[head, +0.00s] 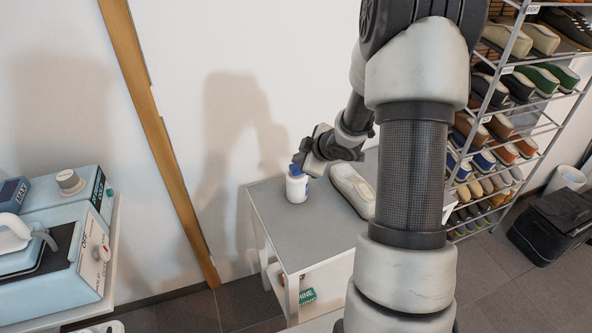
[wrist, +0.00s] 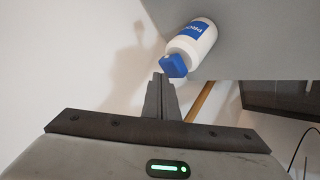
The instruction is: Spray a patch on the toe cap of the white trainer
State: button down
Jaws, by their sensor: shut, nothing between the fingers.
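A white spray bottle with a blue top (head: 297,187) stands on the grey tabletop of a small white table (head: 283,224). The wrist view shows the same bottle (wrist: 199,38) with its blue cap close to my fingertips. My gripper (head: 302,167) is shut and empty at the blue top. In the wrist view its closed fingers (wrist: 160,84) point at the cap, and I cannot tell whether they touch it. The white trainer (head: 353,188) lies on the same table, right of the bottle.
A shoe rack (head: 512,110) full of pairs stands at the right, with a black bag (head: 556,222) on the floor beside it. A pale blue machine (head: 60,240) stands on a surface at the left. The front left of the tabletop is clear.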

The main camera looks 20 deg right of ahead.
jog(key=shift+f+b, duration=0.45)
jog(key=shift+f, duration=0.1)
dwell(0.4)
jog(key=shift+r, duration=0.1)
jog(key=shift+r+p, duration=0.95)
jog(key=shift+p, duration=0.15)
notch_tip(320, 180, up, 6)
jog(key=p, duration=0.6)
dwell(2.1)
